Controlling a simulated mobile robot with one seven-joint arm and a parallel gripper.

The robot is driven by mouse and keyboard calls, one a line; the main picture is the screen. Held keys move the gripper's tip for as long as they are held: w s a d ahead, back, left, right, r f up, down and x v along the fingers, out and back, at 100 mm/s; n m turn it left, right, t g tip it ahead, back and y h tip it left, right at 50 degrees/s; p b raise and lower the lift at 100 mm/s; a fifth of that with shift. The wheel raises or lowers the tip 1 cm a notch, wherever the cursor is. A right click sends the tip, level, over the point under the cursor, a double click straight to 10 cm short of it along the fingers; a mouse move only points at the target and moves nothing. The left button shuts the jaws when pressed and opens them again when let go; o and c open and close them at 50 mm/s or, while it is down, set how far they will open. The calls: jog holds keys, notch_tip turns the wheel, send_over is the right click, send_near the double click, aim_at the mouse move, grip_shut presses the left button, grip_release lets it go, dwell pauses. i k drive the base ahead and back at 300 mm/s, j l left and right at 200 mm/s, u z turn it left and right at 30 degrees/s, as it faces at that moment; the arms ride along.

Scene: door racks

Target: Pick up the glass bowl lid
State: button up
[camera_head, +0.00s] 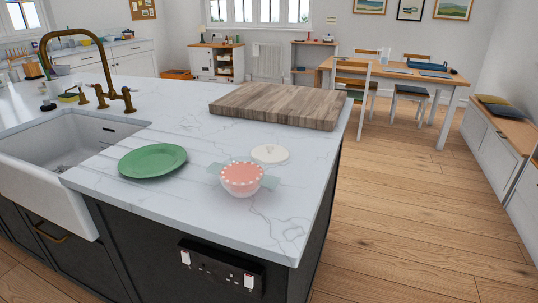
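A round, pale cream-white lid-like disc (269,154) with a small raised spot in its middle lies flat on the white marble worktop (200,195). It is the likeliest glass bowl lid, but I cannot tell its material. Just in front of it and to its left stands a small pink bowl (242,180) with white dots around its rim. Pale green tab-like parts stick out at the bowl's left and right; I cannot tell if they belong to it. My gripper is not in view.
A green oval plate (152,161) lies left of the bowl. A large wooden board (280,105) lies behind the disc. A white sink (55,160) with a brass tap (105,70) is at the left. The worktop's front right corner is clear.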

aim_at(270, 154)
jog(key=l+u, duration=0.15)
jog(key=u, duration=0.7)
jog(key=l+u, duration=0.7)
jog(key=l, duration=0.25)
jog(key=l+u, duration=0.1)
jog(key=l, duration=0.25)
jog(key=k+l+u, duration=0.1)
jog(key=l, duration=0.2)
jog(key=k+l, duration=0.1)
jog(key=l, duration=0.2)
jog(key=k+l, duration=0.1)
jog(key=l, duration=0.35)
jog(key=k+l+u, duration=0.1)
jog(key=l, duration=0.3)
jog(key=i, duration=0.5)
